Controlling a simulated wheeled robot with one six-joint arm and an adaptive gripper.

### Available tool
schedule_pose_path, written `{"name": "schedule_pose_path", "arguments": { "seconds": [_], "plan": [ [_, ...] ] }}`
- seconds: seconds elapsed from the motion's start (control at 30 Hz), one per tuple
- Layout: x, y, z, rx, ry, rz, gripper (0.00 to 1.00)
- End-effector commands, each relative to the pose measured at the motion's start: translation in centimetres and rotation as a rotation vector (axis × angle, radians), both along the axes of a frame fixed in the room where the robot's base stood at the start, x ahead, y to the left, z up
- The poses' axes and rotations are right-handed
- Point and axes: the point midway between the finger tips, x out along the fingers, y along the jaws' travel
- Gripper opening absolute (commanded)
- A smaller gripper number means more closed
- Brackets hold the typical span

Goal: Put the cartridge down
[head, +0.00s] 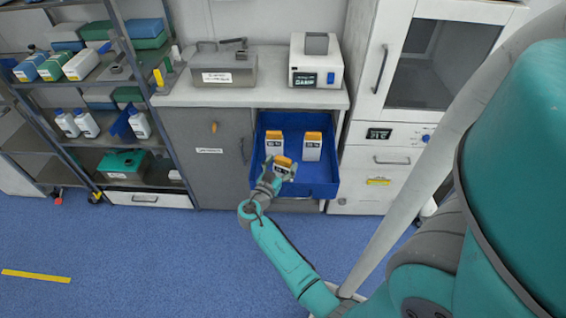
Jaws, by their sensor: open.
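A white cartridge with an orange top (284,163) is at my gripper (280,174), over the front part of an open blue drawer (322,190). My gripper is open, with its fingers close around or beside this cartridge; whether they touch it is too small to tell. The gripper and wrist hide the cartridge's lower part, so I cannot tell whether it rests on the drawer floor. Two similar cartridges stand upright further back in the drawer, one at the left (273,144) and one at the right (312,147).
The drawer sits under a counter (270,95) bearing a metal box (222,72) and a white device (316,62). A grey cabinet door (205,150) is left of the drawer, and a white cabinet (385,160) right. Shelves with bottles stand at far left.

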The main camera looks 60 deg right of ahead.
Motion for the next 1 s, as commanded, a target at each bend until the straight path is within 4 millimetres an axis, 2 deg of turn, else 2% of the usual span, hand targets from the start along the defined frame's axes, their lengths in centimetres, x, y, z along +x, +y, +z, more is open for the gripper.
{"name": "schedule_pose_path", "arguments": {
  "seconds": [0.3, 0.5, 0.7, 0.87, 1.0],
  "plan": [
    [0.1, 6.1, 0.0, -0.001, 0.000, 0.005, 0.86],
    [0.0, 9.2, 0.0, -0.002, -0.001, 0.002, 0.86],
    [0.0, 10.9, 0.0, -0.002, -0.001, 0.000, 0.86],
    [-0.1, 11.2, -0.1, 0.000, 0.002, 0.001, 0.86],
    [-0.9, 12.0, -1.8, 0.052, 0.055, 0.058, 0.86]
  ]
}}
